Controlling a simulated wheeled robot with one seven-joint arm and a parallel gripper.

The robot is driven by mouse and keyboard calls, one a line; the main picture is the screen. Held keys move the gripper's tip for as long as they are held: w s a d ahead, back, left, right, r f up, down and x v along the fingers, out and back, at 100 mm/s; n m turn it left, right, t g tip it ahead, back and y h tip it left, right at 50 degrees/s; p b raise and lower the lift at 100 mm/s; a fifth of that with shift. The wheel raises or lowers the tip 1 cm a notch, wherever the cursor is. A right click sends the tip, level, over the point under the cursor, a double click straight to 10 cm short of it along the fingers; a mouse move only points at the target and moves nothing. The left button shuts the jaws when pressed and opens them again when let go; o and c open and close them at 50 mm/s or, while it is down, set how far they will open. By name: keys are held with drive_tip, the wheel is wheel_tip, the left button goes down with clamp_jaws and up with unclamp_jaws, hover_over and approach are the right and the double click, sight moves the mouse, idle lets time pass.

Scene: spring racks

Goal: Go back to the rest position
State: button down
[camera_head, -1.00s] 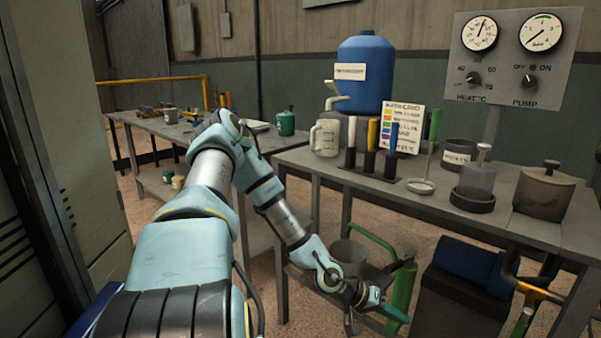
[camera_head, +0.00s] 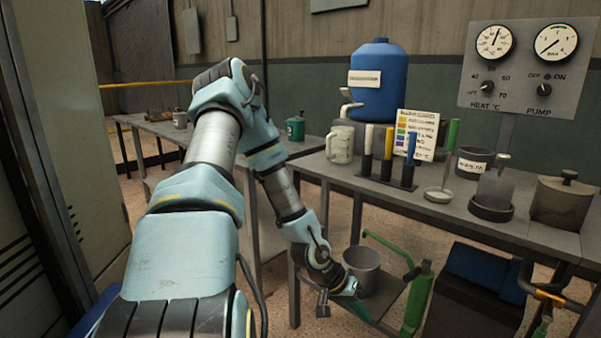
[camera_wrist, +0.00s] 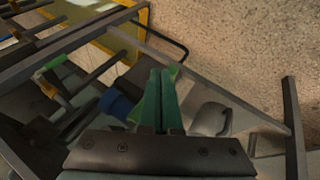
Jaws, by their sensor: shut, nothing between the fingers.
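My gripper (camera_head: 362,306) hangs low at the end of my bent arm, in front of the workbench's left end and near the lower shelf. It also shows in the wrist view (camera_wrist: 160,78), where its two green fingers lie together, shut with nothing between them. In the head view the fingertips are small and partly hard to make out. A grey bucket (camera_head: 362,268) stands on the lower shelf just behind my gripper.
A green cylinder (camera_head: 417,300) stands below. A second table (camera_head: 160,128) is behind my arm. A cabinet (camera_head: 70,130) is close on the left.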

drive_tip(key=w+a+r+y+p, duration=0.2)
drive_tip(key=a+r+y, duration=0.2)
drive_tip(key=a+r, duration=0.45)
drive_tip(key=s+a+r+n+y+p, duration=0.1)
drive_tip(key=s+a+r+n+p, duration=0.1)
drive_tip(key=a+r, duration=0.4)
drive_tip(key=s+a+r+n+t+y+p, duration=0.1)
drive_tip(key=a+r, duration=0.6)
drive_tip(key=r, duration=0.8)
drive_tip(key=s+n+p, duration=0.1)
drive_tip(key=s+n, duration=0.1)
drive_tip(key=shift+s+y+p, duration=0.35)
drive_tip(key=shift+s+y, duration=0.05)
